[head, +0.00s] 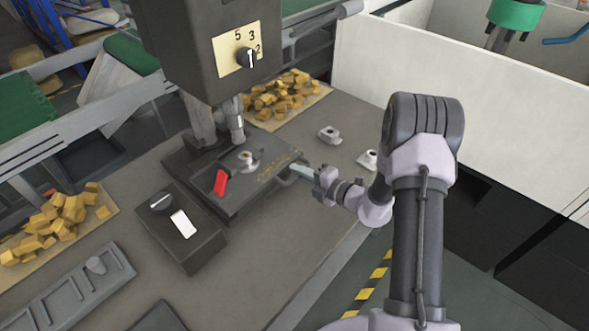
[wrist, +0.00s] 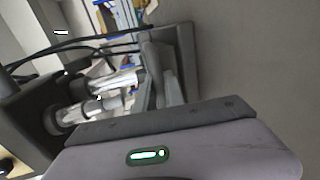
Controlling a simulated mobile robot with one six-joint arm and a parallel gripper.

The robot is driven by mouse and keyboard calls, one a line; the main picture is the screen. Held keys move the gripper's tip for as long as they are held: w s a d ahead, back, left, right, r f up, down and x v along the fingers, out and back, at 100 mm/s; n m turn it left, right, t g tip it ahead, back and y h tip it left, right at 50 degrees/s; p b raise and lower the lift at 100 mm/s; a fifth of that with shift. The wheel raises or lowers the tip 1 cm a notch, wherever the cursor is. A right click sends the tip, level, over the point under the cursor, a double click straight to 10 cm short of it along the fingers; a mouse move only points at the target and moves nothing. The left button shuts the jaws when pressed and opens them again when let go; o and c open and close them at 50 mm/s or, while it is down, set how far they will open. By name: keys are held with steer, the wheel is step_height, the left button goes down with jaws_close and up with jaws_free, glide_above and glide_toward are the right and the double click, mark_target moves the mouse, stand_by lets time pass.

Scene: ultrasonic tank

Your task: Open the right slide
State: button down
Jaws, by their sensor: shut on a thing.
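The machine's dark base block (head: 235,195) stands on the bench, with yellow markings (head: 278,168) on its right part. The right slide's handle (head: 284,178) is at the right edge of this block, partly hidden by my fingers. My gripper (head: 300,171) reaches in from the right and is shut on the handle. In the wrist view, a grey frame-like part (wrist: 188,50) lies beyond my gripper's body, with my fingers (wrist: 165,75) at it. The exact grip is hard to make out there. How far the slide stands out of the block is unclear.
A red lever (head: 220,182) and a control box (head: 182,228) with a knob and white switch are left of my gripper. Piles of brass pieces (head: 280,97) lie behind and at left. Two small metal parts (head: 329,135) lie on the bench at right.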

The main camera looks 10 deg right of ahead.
steer(key=f+p+v, duration=0.1)
steer(key=v, duration=0.4)
steer(key=f+p+v, duration=0.1)
steer(key=v, duration=0.5)
steer(key=f+p+v, duration=0.1)
steer(key=v, duration=0.5)
steer(key=shift+s+d+f, duration=0.25)
steer(key=shift+s+d, duration=0.1)
steer(key=shift+s, duration=0.15)
steer(key=c, duration=1.5)
jaws_free()
steer(key=shift+o, duration=0.2)
steer(key=p+v, duration=0.3)
steer(key=v, duration=1.4)
steer(key=shift+s+p, duration=0.15)
steer(key=shift+p, duration=0.2)
steer(key=shift+d, duration=0.1)
